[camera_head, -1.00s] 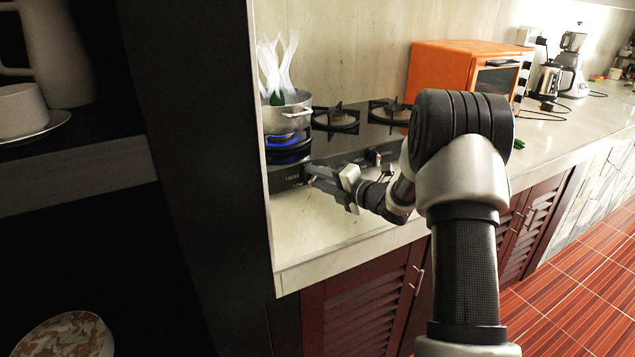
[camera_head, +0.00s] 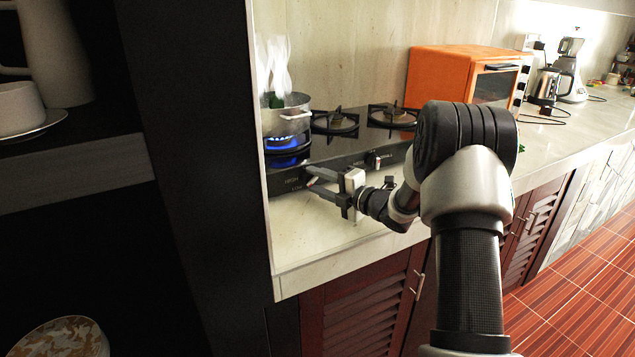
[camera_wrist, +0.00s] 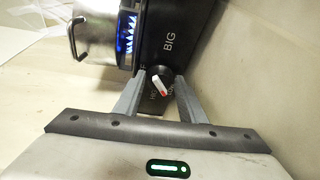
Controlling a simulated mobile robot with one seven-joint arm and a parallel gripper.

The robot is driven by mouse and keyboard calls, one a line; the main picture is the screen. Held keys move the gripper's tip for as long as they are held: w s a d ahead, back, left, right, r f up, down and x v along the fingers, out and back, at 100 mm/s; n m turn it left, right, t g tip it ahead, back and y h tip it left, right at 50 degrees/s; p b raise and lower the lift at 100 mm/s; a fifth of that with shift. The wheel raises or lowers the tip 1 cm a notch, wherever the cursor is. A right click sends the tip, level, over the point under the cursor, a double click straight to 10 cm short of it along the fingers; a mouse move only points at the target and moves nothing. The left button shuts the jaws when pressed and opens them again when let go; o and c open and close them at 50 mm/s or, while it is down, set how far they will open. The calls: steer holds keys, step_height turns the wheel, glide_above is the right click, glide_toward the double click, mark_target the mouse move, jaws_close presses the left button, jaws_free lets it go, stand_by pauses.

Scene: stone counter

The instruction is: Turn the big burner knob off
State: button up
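The big burner knob (camera_wrist: 160,82) shows in the wrist view beside the "BIG" lettering. It is a dark round knob with a white, red-tipped pointer. In the head view my gripper hides it. The black stove (camera_head: 345,168) has a blue flame (camera_head: 285,143) lit under the pot at its left end; the flame (camera_wrist: 127,30) also shows in the wrist view. My gripper (camera_head: 311,179) is at the stove's front face, fingers apart. In the wrist view its fingertips (camera_wrist: 161,78) lie on either side of the knob; contact cannot be told.
A metal pot (camera_head: 290,122) stands on the lit burner, close to my gripper. Another knob (camera_head: 374,162) is farther right on the stove front. An orange oven (camera_head: 440,75) stands behind on the right. A dark cabinet wall (camera_head: 200,150) borders the left. Counter in front is clear.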

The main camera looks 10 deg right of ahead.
steer(key=p+v, duration=0.1)
steer(key=v, duration=1.6)
steer(key=shift+s+d+r+p, duration=0.1)
steer(key=shift+s+d+p, duration=0.1)
steer(key=shift+p, duration=0.2)
